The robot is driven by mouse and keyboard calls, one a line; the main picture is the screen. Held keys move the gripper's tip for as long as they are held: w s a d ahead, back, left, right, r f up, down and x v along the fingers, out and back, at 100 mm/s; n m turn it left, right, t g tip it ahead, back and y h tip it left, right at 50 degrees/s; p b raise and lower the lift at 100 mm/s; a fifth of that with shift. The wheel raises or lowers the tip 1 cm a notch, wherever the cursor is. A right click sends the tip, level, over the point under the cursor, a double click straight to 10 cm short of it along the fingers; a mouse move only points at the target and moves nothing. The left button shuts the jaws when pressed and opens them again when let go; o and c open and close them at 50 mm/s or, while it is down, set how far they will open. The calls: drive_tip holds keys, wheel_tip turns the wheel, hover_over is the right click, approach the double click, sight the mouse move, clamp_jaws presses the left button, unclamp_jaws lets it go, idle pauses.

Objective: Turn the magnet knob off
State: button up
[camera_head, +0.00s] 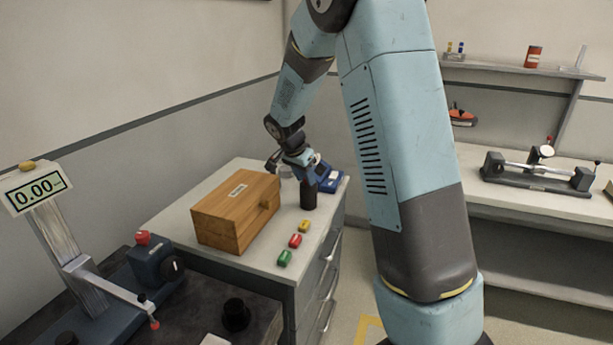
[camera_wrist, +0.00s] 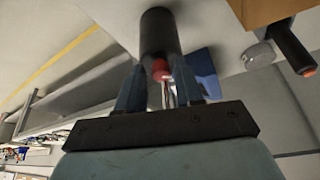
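A blue block-shaped unit (camera_head: 155,266) stands on the dark bench at the lower left. It carries a black round knob (camera_head: 172,268) on its side and a red knob (camera_head: 143,237) on top. I cannot tell for sure which is the magnet knob, or its setting. My gripper (camera_head: 307,180) is far from it, over the grey cabinet, just above a black cylinder (camera_head: 308,196). In the wrist view my gripper (camera_wrist: 160,72) has its fingers apart. A red-tipped metal rod (camera_wrist: 160,70) shows between them in front of the black cylinder (camera_wrist: 159,32); whether they touch it is unclear.
A wooden box (camera_head: 236,212), several coloured blocks (camera_head: 295,240) and a blue item (camera_head: 330,180) stand on the cabinet. A stand with a 0.00 display (camera_head: 37,188) rises at the left. A black round piece (camera_head: 236,315) lies on the dark bench. A shelved bench (camera_head: 530,212) stands at right.

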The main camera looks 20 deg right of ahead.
clamp_jaws()
drive_tip(key=shift+s+d+n+t+y, duration=0.1)
drive_tip(key=shift+n+t+y, duration=0.15)
drive_tip(key=shift+n, duration=0.75)
drive_tip(key=shift+s+d+n+t+y, duration=0.1)
drive_tip(key=shift+n+t+y, duration=0.15)
drive_tip(key=shift+n, duration=0.75)
drive_tip(key=shift+o, duration=1.3)
unclamp_jaws()
